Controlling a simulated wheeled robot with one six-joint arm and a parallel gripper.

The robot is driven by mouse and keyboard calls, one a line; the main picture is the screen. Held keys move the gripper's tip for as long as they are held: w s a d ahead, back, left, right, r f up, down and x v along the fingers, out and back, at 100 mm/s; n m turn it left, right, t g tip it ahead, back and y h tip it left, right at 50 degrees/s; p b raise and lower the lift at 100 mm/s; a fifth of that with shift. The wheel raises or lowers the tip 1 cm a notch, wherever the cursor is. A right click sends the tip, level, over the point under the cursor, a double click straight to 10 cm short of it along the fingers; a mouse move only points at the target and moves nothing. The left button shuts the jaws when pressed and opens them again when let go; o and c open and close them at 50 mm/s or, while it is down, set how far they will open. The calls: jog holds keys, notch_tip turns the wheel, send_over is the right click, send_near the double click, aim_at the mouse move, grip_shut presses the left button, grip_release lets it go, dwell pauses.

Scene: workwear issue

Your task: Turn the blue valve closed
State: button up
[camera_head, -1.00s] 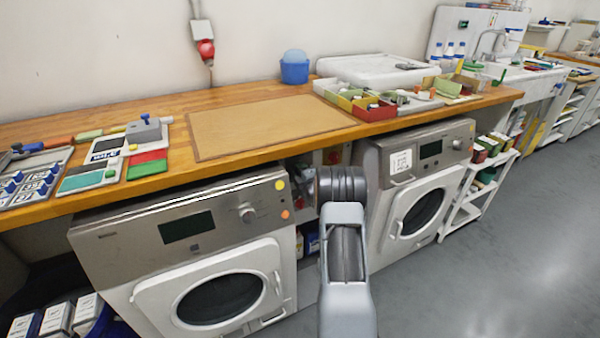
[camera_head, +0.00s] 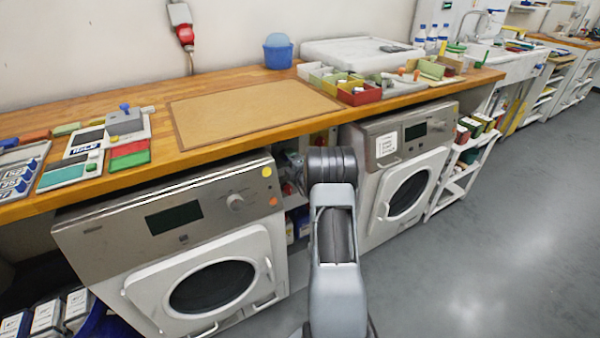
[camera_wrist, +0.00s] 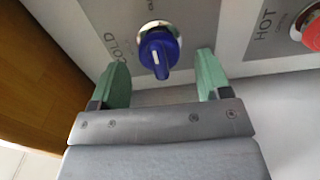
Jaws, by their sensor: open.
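The blue valve (camera_wrist: 159,52) is a blue knob with a white line on its face, mounted on a grey plate marked COLD in the wrist view. My gripper (camera_wrist: 162,82) is open, with one green finger to the left of the knob and one to the right. The knob lies just beyond and between the fingertips; I see no contact. In the head view my arm hides the gripper, and I cannot make out the blue valve there.
A red knob (camera_wrist: 312,34) sits by a HOT label at the right of the wrist view. In the head view a wooden counter (camera_head: 60,195) runs above two washing machines (camera_head: 150,222), with my arm at the gap between them. Grey floor (camera_head: 500,230) is clear on the right.

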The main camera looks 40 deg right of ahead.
jog(key=s+a+p, duration=0.1)
jog(key=s, duration=1)
jog(key=shift+a, duration=0.3)
